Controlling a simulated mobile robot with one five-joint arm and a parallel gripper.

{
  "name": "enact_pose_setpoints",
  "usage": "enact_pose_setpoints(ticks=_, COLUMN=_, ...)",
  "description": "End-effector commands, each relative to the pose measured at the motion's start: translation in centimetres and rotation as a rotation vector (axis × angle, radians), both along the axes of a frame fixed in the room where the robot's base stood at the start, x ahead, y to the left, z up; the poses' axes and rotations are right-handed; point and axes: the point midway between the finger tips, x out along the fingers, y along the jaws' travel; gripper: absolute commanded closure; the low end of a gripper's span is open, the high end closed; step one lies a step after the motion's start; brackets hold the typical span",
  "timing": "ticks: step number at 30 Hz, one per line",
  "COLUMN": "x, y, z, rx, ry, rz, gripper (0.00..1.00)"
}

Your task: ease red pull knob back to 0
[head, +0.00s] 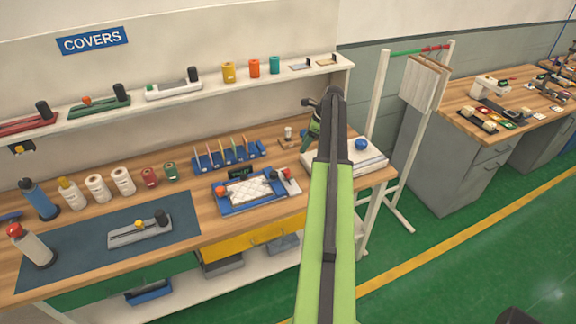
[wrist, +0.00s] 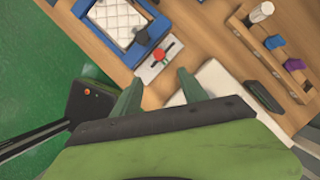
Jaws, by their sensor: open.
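The red pull knob (head: 287,173) sits on a small pale slotted plate (head: 295,187) at the right end of the blue-framed fixture (head: 228,209). In the wrist view the red knob (wrist: 158,54) stands on that plate, just past my fingertips. My gripper (wrist: 158,76) is open, its two green fingers apart with nothing between them. The knob appears ahead of the gap, not between the fingers. In the head view my gripper (head: 308,140) is partly hidden behind my arm, above the bench to the right of the knob. Any scale marks are too small to read.
White quilted fabric (head: 252,189) lies in the blue frame. A rack of several coloured pieces (head: 226,155) stands behind it. A white block with a blue ball (head: 362,145) is at the right. The wooden bench (head: 205,200) has its front edge nearby.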

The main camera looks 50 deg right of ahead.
Motion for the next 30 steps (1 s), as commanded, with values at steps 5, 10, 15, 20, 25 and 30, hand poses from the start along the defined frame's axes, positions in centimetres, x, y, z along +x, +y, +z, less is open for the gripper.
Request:
enact_pose_setpoints(ticks=5, x=0.3, y=0.3, z=-1.1, rx=-0.001, ry=0.000, rz=0.005, gripper=0.50)
enact_pose_setpoints(ticks=10, x=1.1, y=0.9, z=-3.6, rx=-0.002, ry=0.001, rz=0.008, gripper=0.50)
enact_pose_setpoints(ticks=15, x=2.2, y=1.7, z=-7.2, rx=-0.002, ry=0.001, rz=0.009, gripper=0.50)
enact_pose_setpoints(ticks=20, x=3.3, y=2.5, z=-10.4, rx=-0.003, ry=0.001, rz=0.010, gripper=0.50)
enact_pose_setpoints(ticks=25, x=4.5, y=3.2, z=-13.9, rx=-0.003, ry=0.001, rz=0.010, gripper=0.50)
enact_pose_setpoints(ticks=30, x=5.5, y=3.9, z=-16.2, rx=-0.003, ry=0.001, rz=0.010, gripper=0.50)
